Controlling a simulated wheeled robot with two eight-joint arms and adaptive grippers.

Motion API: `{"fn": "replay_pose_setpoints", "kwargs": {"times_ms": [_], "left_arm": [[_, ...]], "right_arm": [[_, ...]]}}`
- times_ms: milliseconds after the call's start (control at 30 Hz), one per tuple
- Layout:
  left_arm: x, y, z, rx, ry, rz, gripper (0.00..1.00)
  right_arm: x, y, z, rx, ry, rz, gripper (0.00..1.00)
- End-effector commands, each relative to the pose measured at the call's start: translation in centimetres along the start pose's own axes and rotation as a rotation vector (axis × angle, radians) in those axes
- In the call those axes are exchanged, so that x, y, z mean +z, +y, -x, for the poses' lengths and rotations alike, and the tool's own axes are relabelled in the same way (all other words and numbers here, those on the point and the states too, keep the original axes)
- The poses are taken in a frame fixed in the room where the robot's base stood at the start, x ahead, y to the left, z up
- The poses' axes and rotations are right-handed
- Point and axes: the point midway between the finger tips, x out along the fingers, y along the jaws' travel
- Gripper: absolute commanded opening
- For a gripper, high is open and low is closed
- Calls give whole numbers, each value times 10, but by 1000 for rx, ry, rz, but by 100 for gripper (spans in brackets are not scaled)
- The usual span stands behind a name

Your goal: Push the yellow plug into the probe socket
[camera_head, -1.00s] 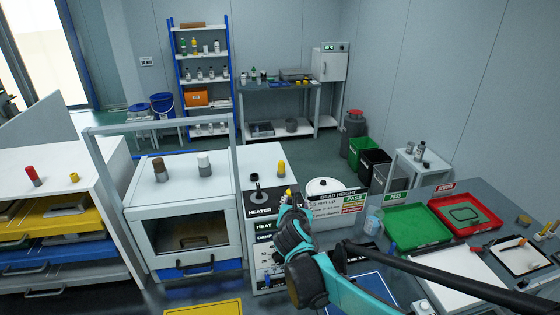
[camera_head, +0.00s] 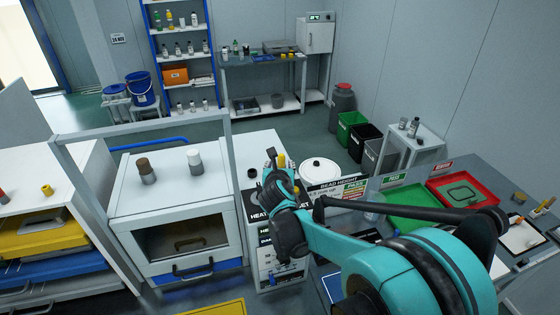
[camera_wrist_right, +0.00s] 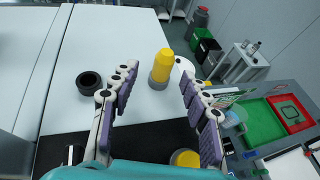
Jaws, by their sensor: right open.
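A yellow plug-like piece with a grey base (camera_wrist_right: 161,68) stands upright on the white cabinet top, seen beyond and between my right fingertips. In the head view its yellow top (camera_head: 282,160) shows just behind my right gripper (camera_head: 274,165). The right gripper (camera_wrist_right: 156,82) is open and empty, its fingers apart. A second yellow round piece (camera_wrist_right: 185,158) shows low in the wrist view, near the base of the right finger; its lower part is hidden. Which yellow piece is the plug, and which part is the probe socket, I cannot tell. My left gripper is not in view.
A black ring (camera_wrist_right: 88,83) lies on the white top (camera_wrist_right: 122,40), left of the fingers. A white round lid (camera_head: 319,168) stands right of the gripper. A glass-fronted box (camera_head: 188,235) is to the left; green (camera_head: 405,222) and red (camera_head: 464,206) trays are to the right.

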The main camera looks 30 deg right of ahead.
Motion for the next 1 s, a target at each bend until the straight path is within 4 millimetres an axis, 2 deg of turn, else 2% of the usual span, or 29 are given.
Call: {"fn": "replay_pose_setpoints", "kwargs": {"times_ms": [300,600,633,800,1000], "left_arm": [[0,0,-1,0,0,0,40],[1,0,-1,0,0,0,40],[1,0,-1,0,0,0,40],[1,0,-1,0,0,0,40],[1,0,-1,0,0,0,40]], "right_arm": [[2,-5,-45,0,0,-1,46],[2,-5,-51,0,-1,-1,46],[2,-5,-51,0,-1,-1,44],[2,-5,-51,1,-1,-1,0],[2,-5,-51,0,0,-1,0]]}}
